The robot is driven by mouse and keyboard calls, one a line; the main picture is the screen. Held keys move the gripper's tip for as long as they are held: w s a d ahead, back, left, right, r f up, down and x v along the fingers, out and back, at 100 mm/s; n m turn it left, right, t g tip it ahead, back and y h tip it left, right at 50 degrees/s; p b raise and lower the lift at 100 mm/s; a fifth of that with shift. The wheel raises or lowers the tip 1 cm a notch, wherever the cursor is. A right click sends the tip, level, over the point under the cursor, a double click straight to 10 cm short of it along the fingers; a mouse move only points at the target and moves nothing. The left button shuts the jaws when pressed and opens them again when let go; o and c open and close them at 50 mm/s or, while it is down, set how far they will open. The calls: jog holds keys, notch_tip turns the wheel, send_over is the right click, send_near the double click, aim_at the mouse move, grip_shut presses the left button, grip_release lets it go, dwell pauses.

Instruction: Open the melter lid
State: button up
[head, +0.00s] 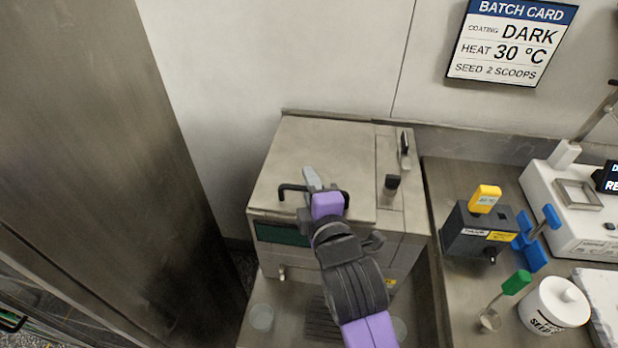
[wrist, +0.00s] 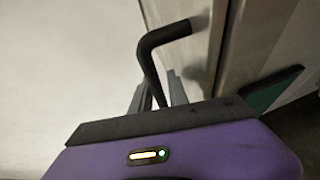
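The melter (head: 387,243) is a steel box against the wall. Its flat lid (head: 330,150) lies level and closed on top. A black bar handle (head: 284,191) runs along the lid's front edge; in the wrist view the handle (wrist: 168,36) bends down between my fingers. My gripper (head: 312,180) reaches over the handle from the front, its grey fingers above the lid. In the wrist view my gripper (wrist: 158,95) has its fingers close on both sides of the bar, shut on it. My purple hand and arm hide the handle's middle and part of the melter's front.
A steel cabinet (head: 95,150) stands close on the left. The right counter holds a dark device (head: 470,235), a white scale (head: 578,225) and a seed jar (head: 553,303). Space above the lid is clear.

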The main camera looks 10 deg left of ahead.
jog(key=shift+w+a, duration=0.2)
jog(key=shift+w, duration=0.15)
grip_shut()
jog(key=shift+f, duration=0.1)
dwell(1.1)
